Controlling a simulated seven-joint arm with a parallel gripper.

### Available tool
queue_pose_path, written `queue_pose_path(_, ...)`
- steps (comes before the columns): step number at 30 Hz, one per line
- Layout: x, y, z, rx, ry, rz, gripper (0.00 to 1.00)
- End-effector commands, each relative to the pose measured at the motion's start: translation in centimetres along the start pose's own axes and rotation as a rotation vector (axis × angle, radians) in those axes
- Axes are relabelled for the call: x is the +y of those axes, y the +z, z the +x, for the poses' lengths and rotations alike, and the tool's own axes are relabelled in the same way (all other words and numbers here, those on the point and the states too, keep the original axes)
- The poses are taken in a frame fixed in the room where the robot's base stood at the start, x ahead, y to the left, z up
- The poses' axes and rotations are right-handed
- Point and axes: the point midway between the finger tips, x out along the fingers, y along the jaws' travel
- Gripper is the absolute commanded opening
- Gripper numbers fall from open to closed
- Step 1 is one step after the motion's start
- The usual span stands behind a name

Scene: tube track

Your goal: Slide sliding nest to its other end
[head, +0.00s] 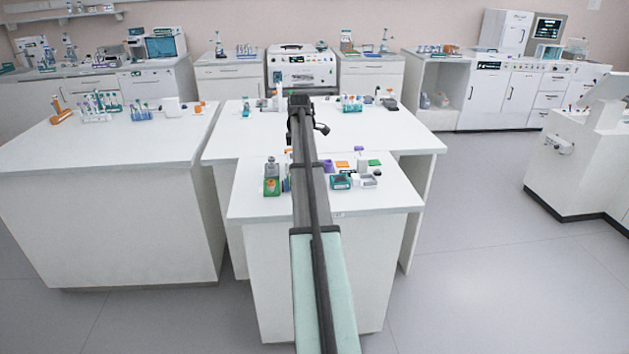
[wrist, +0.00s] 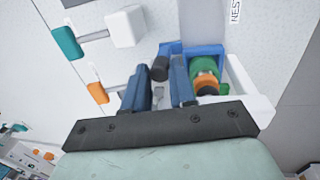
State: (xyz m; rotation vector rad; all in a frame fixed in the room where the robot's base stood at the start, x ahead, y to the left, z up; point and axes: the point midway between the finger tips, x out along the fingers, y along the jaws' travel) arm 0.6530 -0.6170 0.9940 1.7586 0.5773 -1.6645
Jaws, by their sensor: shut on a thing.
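The sliding nest (wrist: 192,50) shows in the wrist view as a blue holder. A green tube (wrist: 203,66) with an orange and dark top sits in it. The nest is on a pale track (wrist: 203,18) marked with letters reading "NEST", beside a white end piece (wrist: 245,85). My gripper (wrist: 160,82) is at the left side of the nest, its blue fingers shut on a small grey handle (wrist: 158,97) between them. A dark round knob (wrist: 160,68) shows by the fingertips. In the head view my arm hides the nest and the fingers.
In the wrist view, a white block with a teal handle (wrist: 68,42) and an orange-ended handle (wrist: 97,92) lie left of my fingers. In the head view, a tube rack (head: 351,104) stands right of my arm, and several small items stand on the near bench (head: 390,198).

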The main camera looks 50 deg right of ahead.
Motion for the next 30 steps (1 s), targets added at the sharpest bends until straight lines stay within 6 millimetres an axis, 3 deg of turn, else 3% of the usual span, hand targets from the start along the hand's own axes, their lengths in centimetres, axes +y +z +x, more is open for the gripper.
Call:
queue_pose_path(4,-0.4,0.0,0.1,0.0,-0.007,0.0,0.35)
queue_pose_path(14,-0.1,0.0,-0.2,0.0,-0.003,0.0,0.35)
queue_pose_path(30,0.7,0.0,-4.3,0.0,-0.001,0.0,0.35)
